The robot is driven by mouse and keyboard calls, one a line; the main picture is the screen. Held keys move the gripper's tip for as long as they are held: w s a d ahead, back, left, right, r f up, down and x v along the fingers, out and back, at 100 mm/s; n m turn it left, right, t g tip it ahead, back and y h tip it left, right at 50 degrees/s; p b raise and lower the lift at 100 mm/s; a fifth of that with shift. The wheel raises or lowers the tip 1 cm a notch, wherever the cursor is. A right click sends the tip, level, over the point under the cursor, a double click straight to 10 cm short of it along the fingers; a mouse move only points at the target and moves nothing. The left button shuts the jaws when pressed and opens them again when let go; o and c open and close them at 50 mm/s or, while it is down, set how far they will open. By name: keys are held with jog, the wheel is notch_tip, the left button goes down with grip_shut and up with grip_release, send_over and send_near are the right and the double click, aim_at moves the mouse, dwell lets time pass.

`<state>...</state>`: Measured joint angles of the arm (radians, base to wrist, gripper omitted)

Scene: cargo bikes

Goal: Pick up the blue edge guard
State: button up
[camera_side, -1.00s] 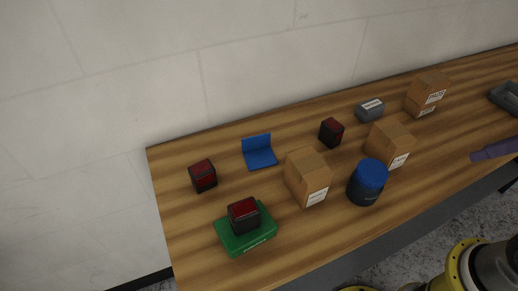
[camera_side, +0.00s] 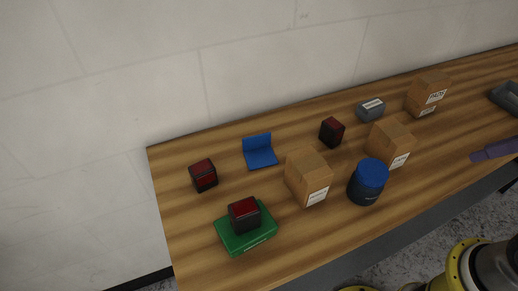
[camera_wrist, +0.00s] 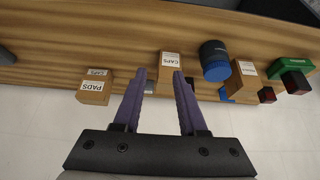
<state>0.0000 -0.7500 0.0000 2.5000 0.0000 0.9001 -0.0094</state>
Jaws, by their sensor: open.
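The blue edge guard (camera_side: 261,157) is an L-shaped piece on the table towards the back left in the side view, one flange flat and the other upright. In the wrist view a small part of the blue edge guard (camera_wrist: 226,96) shows beside the blue-lidded jar; the rest is hidden. My gripper (camera_wrist: 160,72) has two purple fingers spread apart, with a cardboard box seen beyond the gap. In the side view only a purple finger of my gripper (camera_side: 495,150) shows at the right edge, far from the edge guard.
A cardboard box (camera_side: 308,177) stands right of the guard, beside a blue-lidded jar (camera_side: 367,182). Dark red boxes stand left (camera_side: 203,175) and right (camera_side: 332,131) of the guard. Another tops a green case (camera_side: 257,240) in front. More boxes stand further right. A wall rises behind.

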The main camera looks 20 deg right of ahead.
jog(key=w+a+r+n, duration=0.2)
jog(key=w+r+n, duration=0.6)
jog(key=r, duration=0.5)
jog(key=n+g, duration=0.6)
jog(key=n, duration=0.3)
send_over(257, 136)
notch_tip(257, 136, down, 15)
jog(key=f, duration=0.7)
jog(key=shift+w+d+f, duration=0.25)
jog(key=shift+d+f, duration=0.1)
jog(key=shift+f, duration=0.05)
jog(key=shift+s+a+f, duration=0.1)
jog(key=shift+a+f, duration=0.1)
jog(key=shift+f, duration=1.25)
jog(key=shift+s+a+f, duration=0.1)
jog(key=shift+a+f, duration=0.05)
jog(key=shift+f, duration=1.25)
jog(key=shift+w, duration=0.1)
jog(key=shift+c, duration=0.2)
